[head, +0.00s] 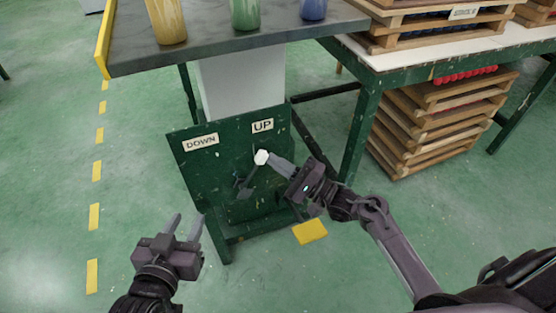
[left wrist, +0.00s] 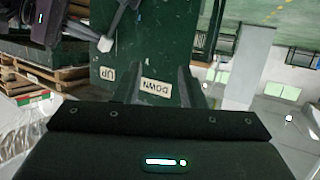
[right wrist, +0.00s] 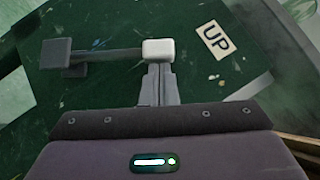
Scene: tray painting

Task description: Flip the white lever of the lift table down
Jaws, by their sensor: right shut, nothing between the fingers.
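The lever's white knob (head: 261,157) is at the top of a dark arm on the green panel (head: 200,165) of the lift table. The lever leans toward the UP label (head: 262,126); the DOWN label (head: 201,142) is to the left. My right gripper (head: 275,164) is shut and empty, its fingertips at the right side of the knob. In the right wrist view the fingertips meet the knob (right wrist: 158,50), touching or nearly so. My left gripper (head: 185,226) is open and empty, low in front of the panel's left side. The lever also shows in the left wrist view (left wrist: 106,43).
The lift table's grey top (head: 215,50) holds yellow, green and blue cups (head: 245,14) above the panel. Wooden trays (head: 435,125) are stacked to the right under a green-legged table (head: 360,130). The floor at the left is clear, with yellow dashes (head: 94,216).

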